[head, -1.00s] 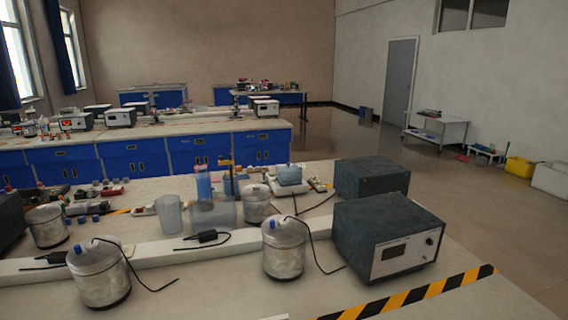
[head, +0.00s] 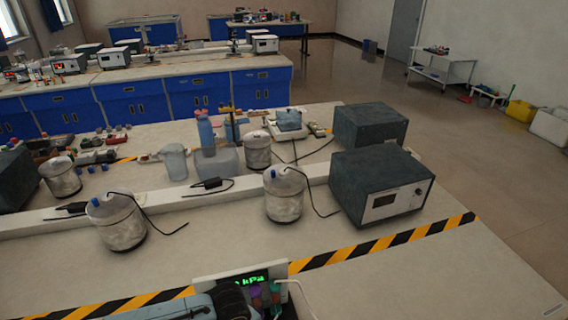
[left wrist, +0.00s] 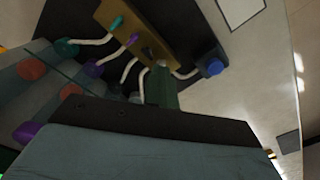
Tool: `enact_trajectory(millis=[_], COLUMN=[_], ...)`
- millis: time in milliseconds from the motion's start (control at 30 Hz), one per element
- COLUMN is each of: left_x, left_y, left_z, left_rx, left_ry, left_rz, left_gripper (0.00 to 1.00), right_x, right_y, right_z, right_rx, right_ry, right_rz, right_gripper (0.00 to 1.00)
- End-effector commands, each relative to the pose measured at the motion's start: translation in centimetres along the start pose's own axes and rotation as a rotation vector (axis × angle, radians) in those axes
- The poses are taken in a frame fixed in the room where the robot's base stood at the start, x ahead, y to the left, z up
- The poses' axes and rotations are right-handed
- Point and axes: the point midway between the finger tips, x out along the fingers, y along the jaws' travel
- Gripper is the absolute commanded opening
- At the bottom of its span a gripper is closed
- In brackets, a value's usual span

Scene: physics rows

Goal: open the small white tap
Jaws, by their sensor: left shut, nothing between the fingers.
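A device with a panel and green lit display (head: 247,279) stands at the bottom edge of the head view, with small coloured knobs (head: 264,293) beside my left arm. My left gripper (left wrist: 162,78) is shut and empty, pointing in among the fittings in the wrist view. There a brass-coloured bar (left wrist: 138,32) carries green and purple knobs, with pale tubes running from it. A dark block with a blue knob (left wrist: 214,67) sits to its right. I cannot single out a small white tap. Contact with any fitting cannot be told. My right gripper is not in view.
Black-and-yellow tape (head: 390,243) crosses the bench. Beyond it stand a dark instrument box (head: 378,188), a metal canister (head: 284,203) and another canister (head: 116,222) with black cables, along a white raised strip (head: 225,200).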

Motion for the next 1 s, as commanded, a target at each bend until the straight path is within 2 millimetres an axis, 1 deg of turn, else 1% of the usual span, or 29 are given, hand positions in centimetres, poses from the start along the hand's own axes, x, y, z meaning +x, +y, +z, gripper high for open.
enact_trajectory(millis=[67,167,300,467,500,633,1000], left_x=[0.0,-0.3,-0.6,-0.6,-0.1,0.0,0.0], left_y=[0.0,-0.1,-0.1,-0.2,-0.1,-0.1,0.0], left_z=[0.0,0.1,0.2,0.3,0.2,0.1,0.0], left_rx=[-0.003,-0.051,-0.205,-0.427,-0.478,-0.586,-0.625], left_ry=[0.0,-0.003,-0.004,-0.006,-0.006,-0.003,-0.001], left_rz=[0.0,-0.002,-0.005,-0.006,-0.002,-0.001,-0.001], left_gripper=[0.0,0.0,0.0,0.0,0.0,0.0,0.0], right_x=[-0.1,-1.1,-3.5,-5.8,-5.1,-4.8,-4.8], right_y=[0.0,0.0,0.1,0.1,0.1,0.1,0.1], right_z=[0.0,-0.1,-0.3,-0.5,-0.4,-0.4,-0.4], right_rx=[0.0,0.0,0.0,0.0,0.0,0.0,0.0], right_ry=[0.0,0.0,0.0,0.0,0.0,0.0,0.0], right_rz=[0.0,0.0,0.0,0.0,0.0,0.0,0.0], right_gripper=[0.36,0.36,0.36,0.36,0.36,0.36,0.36])
